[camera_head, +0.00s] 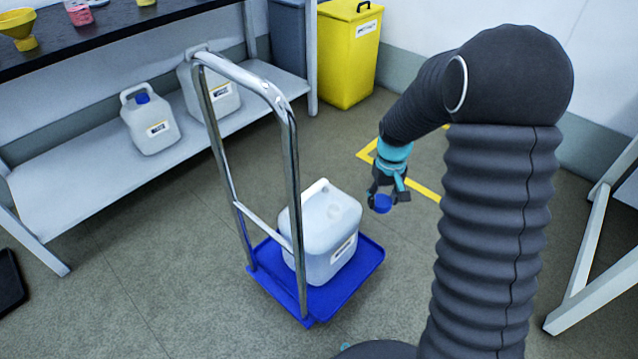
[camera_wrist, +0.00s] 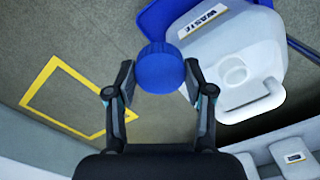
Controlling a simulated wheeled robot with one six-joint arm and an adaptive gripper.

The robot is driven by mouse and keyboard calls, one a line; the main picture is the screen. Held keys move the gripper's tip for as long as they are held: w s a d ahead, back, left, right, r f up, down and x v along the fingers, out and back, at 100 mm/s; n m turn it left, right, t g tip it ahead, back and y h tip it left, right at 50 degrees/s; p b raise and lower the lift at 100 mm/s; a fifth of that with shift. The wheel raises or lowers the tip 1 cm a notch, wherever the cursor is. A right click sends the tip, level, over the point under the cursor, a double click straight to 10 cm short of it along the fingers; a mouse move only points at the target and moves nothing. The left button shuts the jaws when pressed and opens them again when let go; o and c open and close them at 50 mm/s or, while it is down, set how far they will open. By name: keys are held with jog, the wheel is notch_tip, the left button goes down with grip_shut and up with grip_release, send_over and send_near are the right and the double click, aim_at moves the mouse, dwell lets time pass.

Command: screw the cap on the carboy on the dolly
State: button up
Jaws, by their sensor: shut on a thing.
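The carboy (camera_head: 322,232) is a white, squarish jug with a label, upright on the blue dolly (camera_head: 348,293) in the head view. Its open neck (camera_wrist: 235,72) shows uncapped in the wrist view, beside its handle (camera_wrist: 252,97) and a label reading WASTE. My gripper (camera_head: 385,199) is in the air to the right of the carboy, above floor level and apart from it. It is shut on a blue ribbed cap (camera_wrist: 160,68), held between both fingertips in the wrist view. The cap also shows as a small blue disc in the head view (camera_head: 382,204).
The dolly's metal push handle (camera_head: 290,170) rises at the carboy's left. A low shelf (camera_head: 85,185) holds a blue-capped carboy (camera_head: 150,122) and another carboy (camera_head: 212,95). A yellow bin (camera_head: 347,55) stands at the back. A yellow floor marking (camera_head: 425,188) lies behind my gripper.

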aim_at(334, 208)
jog(key=a+n+b, duration=0.1)
jog(key=a+n, duration=0.2)
jog(key=a, duration=0.1)
jog(key=w+a+r+n+b, duration=0.1)
jog(key=a+n, duration=0.2)
jog(key=a, duration=0.1)
jog(key=a+r+n+b, duration=0.1)
jog(key=a+n, duration=0.1)
jog(key=a, duration=0.3)
jog(key=shift+w+r+n+b, duration=0.15)
jog(key=shift+r+n+b, duration=0.05)
jog(key=shift+n+b, duration=0.2)
jog(key=shift+d+f+b, duration=0.15)
jog(key=shift+f+b, duration=1.35)
jog(key=shift+f, duration=0.5)
jog(key=shift+d+r, duration=0.1)
jog(key=shift+d, duration=0.05)
jog(key=shift+f+b, duration=0.55)
jog(key=shift+f, duration=1.2)
jog(key=o, duration=1)
jog(key=c, duration=1.3)
jog(key=m+p, duration=0.1)
jog(key=m, duration=0.6)
jog(key=shift+r, duration=0.1)
jog(key=m+p, duration=0.1)
jog(key=m, duration=0.5)
jog(key=shift+m, duration=0.4)
